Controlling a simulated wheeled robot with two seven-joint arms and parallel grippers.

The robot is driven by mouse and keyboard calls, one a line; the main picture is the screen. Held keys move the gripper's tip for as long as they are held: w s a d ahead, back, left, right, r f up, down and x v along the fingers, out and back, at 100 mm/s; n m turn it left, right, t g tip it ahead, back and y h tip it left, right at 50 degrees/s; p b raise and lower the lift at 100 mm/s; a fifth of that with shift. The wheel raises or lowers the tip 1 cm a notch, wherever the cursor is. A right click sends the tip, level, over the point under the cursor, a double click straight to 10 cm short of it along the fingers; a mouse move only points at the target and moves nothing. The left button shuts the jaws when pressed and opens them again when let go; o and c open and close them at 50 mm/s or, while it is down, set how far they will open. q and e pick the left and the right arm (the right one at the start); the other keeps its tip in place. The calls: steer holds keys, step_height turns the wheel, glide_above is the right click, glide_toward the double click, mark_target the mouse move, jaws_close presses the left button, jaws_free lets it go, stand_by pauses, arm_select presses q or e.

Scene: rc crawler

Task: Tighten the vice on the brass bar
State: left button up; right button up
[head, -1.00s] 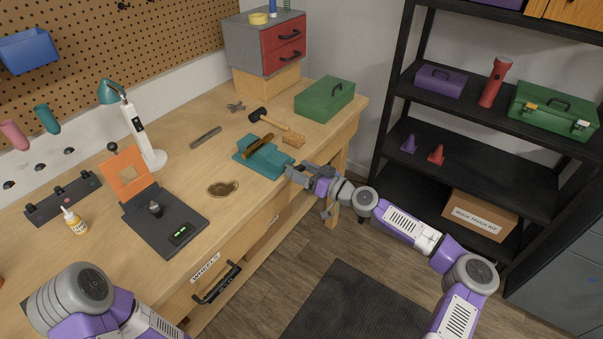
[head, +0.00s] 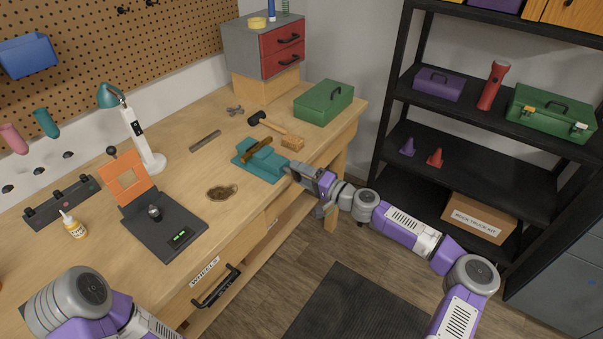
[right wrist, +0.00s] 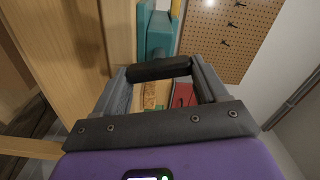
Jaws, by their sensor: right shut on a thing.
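The teal vice (head: 262,166) sits at the bench's front edge in the head view. The brown brass bar (head: 257,146) lies in its jaws, tilted across the top. My right gripper (head: 290,170) is at the vice's front end, off the bench edge. In the right wrist view, my right gripper (right wrist: 160,72) is shut on the dark vice handle (right wrist: 158,68), which spans between the fingers. The teal vice body (right wrist: 157,38) shows just beyond it. The bar is not clearly visible there. Only my left arm shows at lower left; its gripper is out of view.
A black shelf (head: 480,165) stands right.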

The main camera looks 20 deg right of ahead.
steer(key=m+p, duration=0.5)
steer(key=m, duration=0.6)
steer(key=shift+f+p, duration=0.15)
steer(key=shift+p, duration=0.15)
steer(key=shift+s+a+f+m+p, duration=0.1)
steer(key=shift+m+p, duration=0.7)
steer(key=shift+m, duration=0.25)
steer(key=shift+f+m+p, duration=0.1)
steer(key=shift+m+p, duration=0.65)
steer(key=shift+m, duration=0.3)
steer(key=o, duration=1.1)
steer(key=shift+c, duration=0.2)
